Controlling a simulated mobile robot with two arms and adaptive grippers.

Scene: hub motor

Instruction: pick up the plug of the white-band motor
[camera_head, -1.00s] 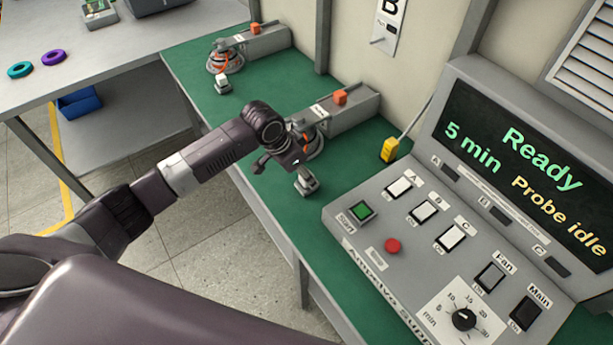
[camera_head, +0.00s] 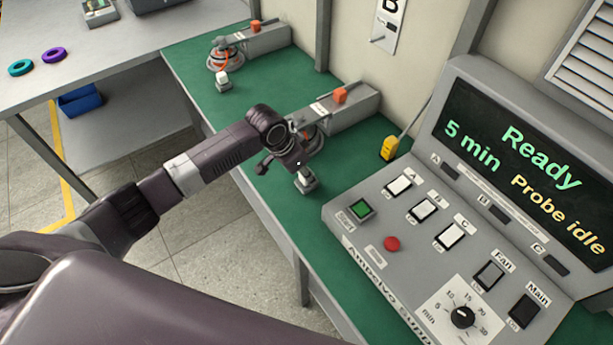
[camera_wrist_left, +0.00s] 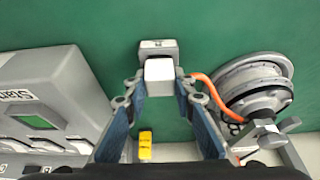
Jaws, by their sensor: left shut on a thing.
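A white plug (camera_wrist_left: 159,70) sits between the fingertips of my left gripper (camera_wrist_left: 160,84) in the left wrist view. The gripper is shut on it. A small grey block (camera_wrist_left: 158,47) with a dark-marked face is right behind the plug. In the head view the plug (camera_head: 304,177) shows beside my left gripper (camera_head: 288,165), low over the green bench. An orange cable (camera_wrist_left: 202,84) runs from the round motor (camera_wrist_left: 252,88) towards the plug and passes behind the right finger. In the head view my gripper partly hides this motor. My right gripper is out of view.
A grey control console (camera_head: 400,225) stands close on the right. A yellow probe (camera_head: 389,148) is behind it. Another motor (camera_head: 224,60) with its own white plug (camera_head: 222,78) stands at the far end of the bench. Green bench surface (camera_head: 250,110) is clear between the motors.

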